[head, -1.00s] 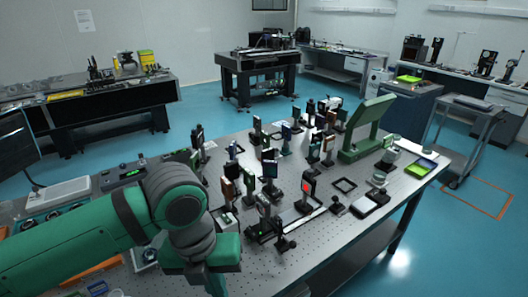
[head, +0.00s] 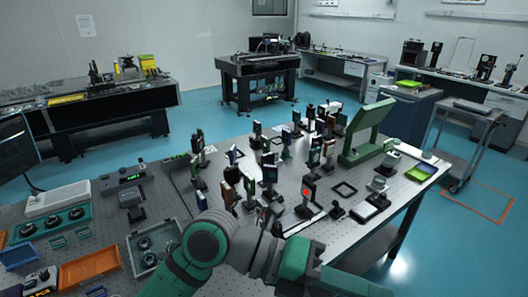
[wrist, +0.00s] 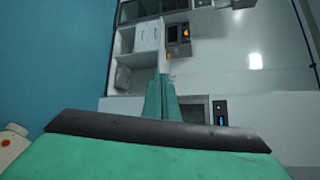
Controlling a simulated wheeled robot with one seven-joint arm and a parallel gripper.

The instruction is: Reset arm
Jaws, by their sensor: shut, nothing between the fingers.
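My green and black arm (head: 210,250) reaches across the bottom middle of the head view, in front of the optical table (head: 400,210). Its far end runs out at the bottom edge, so the fingers do not show there. In the wrist view my gripper (wrist: 162,82) shows its green fingers together, with nothing between them. The wrist camera looks across the room at a pale wall and white cabinets (wrist: 148,38), turned sideways in the picture. No part of the table's optics shows near the fingers.
Several mounted optics (head: 265,170) stand on the table just beyond my arm. A green angled stand (head: 368,132) is at its far right. An orange tray (head: 90,267) and a grey box (head: 155,245) lie left of my arm.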

